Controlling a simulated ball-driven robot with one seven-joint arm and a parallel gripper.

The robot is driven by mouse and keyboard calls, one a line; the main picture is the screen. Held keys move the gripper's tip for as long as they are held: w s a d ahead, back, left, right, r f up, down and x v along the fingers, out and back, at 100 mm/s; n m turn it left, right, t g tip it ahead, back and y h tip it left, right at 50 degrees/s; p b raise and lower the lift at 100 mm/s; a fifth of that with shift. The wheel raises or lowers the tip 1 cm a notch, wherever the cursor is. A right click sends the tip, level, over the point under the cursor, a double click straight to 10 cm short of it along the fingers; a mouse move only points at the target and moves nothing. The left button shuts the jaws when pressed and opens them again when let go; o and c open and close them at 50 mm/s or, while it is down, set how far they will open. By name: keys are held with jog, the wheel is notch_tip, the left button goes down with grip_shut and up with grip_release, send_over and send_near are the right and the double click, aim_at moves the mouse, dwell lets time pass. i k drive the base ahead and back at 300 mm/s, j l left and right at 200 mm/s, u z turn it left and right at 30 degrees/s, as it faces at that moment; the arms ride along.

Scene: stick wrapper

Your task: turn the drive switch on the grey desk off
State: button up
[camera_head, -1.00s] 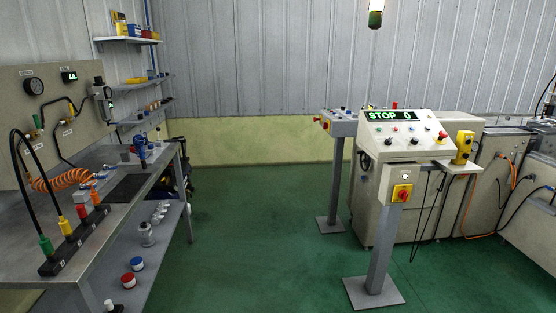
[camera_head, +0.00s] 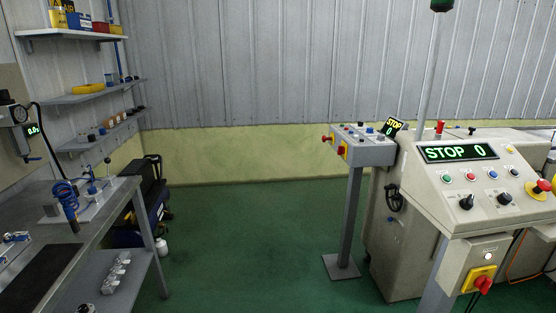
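A small grey desk (camera_head: 374,153) stands on a grey post in the middle right, beyond the front console. Its sloped top carries several small buttons and knobs, too small to tell apart. A red and yellow rotary switch (camera_head: 342,151) is on its front face, and a red knob (camera_head: 326,139) sticks out at its left side. Which control is the drive switch, and how it is set, I cannot tell. My gripper is not in view.
A cream console (camera_head: 459,187) stands close at the right, with a STOP 0 display, knobs, and a red and yellow switch (camera_head: 481,281) below. A workbench (camera_head: 95,245) and shelves line the left. The green floor (camera_head: 240,250) between is clear.

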aim_at(341, 148)
jog(key=i, duration=3.1)
